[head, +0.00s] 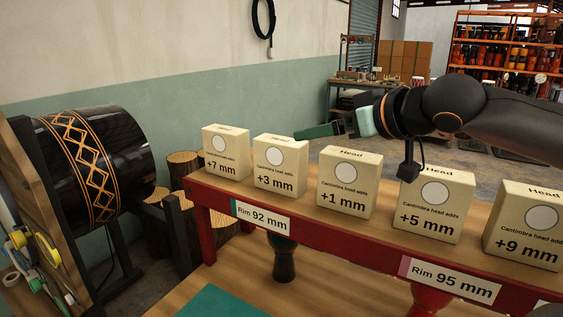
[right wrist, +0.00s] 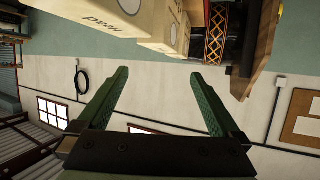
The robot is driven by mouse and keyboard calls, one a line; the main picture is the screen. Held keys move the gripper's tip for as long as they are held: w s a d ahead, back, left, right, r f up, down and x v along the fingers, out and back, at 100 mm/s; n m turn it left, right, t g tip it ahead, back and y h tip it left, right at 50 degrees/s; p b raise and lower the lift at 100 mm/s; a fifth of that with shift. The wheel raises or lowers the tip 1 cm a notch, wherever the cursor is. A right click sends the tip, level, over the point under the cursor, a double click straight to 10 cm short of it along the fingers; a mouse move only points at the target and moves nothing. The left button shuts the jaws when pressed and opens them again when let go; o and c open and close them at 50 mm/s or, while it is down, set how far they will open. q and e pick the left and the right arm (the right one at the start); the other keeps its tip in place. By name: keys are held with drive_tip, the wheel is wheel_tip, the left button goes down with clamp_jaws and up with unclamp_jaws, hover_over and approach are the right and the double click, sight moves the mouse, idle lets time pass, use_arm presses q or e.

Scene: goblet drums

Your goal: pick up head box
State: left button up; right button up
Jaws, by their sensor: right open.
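Several cream head boxes stand upright in a row on a red-framed wooden shelf (head: 300,217) in the head view. From left they read +7 mm (head: 227,152), +3 mm (head: 280,165), +1 mm (head: 349,183), +5 mm (head: 436,205) and +9 mm (head: 524,226). My right gripper (head: 302,132) reaches in from the right, its green fingers pointing left at about the height of the box tops, near the +3 and +1 boxes. In the right wrist view it (right wrist: 160,75) is open, with nothing between the fingers; boxes (right wrist: 105,20) show at the top. My left gripper is not in view.
Labels on the shelf front read Rim 92 mm (head: 262,217) and Rim 95 mm (head: 450,280). Dark (head: 285,262) and red (head: 428,299) goblet drums are below. A large patterned drum (head: 98,160) stands left, near log stumps (head: 158,222).

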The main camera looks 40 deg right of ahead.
approach(287, 141)
drive_tip(key=w, duration=0.3)
drive_tip(key=shift+f+p+x, duration=0.2)
drive_tip(key=shift+x, duration=1.4)
drive_tip(key=shift+f+p+x, duration=0.2)
drive_tip(key=shift+x, duration=1.45)
drive_tip(key=shift+s+d, duration=0.1)
drive_tip(key=shift+s, duration=0.1)
drive_tip(key=shift+f, duration=0.1)
clamp_jaws()
